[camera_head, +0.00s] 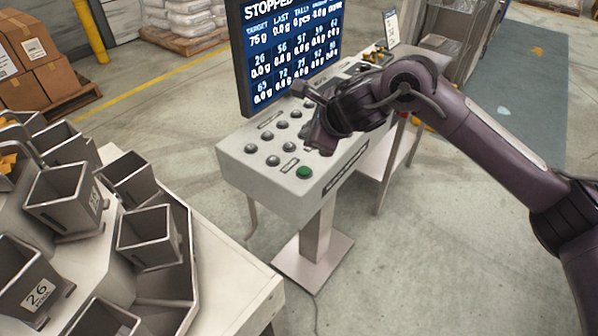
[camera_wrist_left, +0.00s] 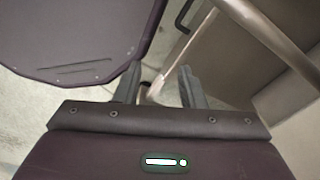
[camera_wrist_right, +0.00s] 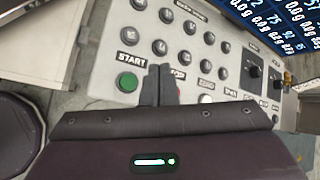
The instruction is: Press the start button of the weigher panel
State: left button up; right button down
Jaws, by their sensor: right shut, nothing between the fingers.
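The weigher panel (camera_head: 262,180) is a light grey sloped box on a pedestal. Its green start button (camera_head: 304,172) is at the near right corner, and shows in the right wrist view (camera_wrist_right: 128,82) under the label START. My right gripper (camera_head: 322,146) is over the panel, just behind the green button in the head view. In the right wrist view its fingers (camera_wrist_right: 158,84) are together and empty, right of the green button and partly over the STOP label. Contact with the panel cannot be told. My left gripper (camera_wrist_left: 160,86) is open and empty in its wrist view, and out of the head view.
Several grey buttons (camera_head: 273,160) cover the panel. The screen (camera_head: 290,50) behind reads STOPPED, target 75 g. A weigher with metal buckets (camera_head: 65,190) on a white table (camera_head: 235,290) stands at left. Boxes (camera_head: 35,55) on a pallet are at the back left. Floor is clear at front right.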

jog(key=b, duration=0.5)
send_over(307, 173)
notch_tip(307, 173, down, 8)
jog(key=shift+d+f, duration=0.1)
jog(key=shift+w+f+b, duration=0.1)
jog(key=shift+f+b, duration=0.25)
jog(key=shift+f, duration=0.05)
jog(key=shift+r, duration=0.1)
dwell(1.6)
jog(key=shift+f+b, duration=0.4)
jog(key=shift+b, duration=0.2)
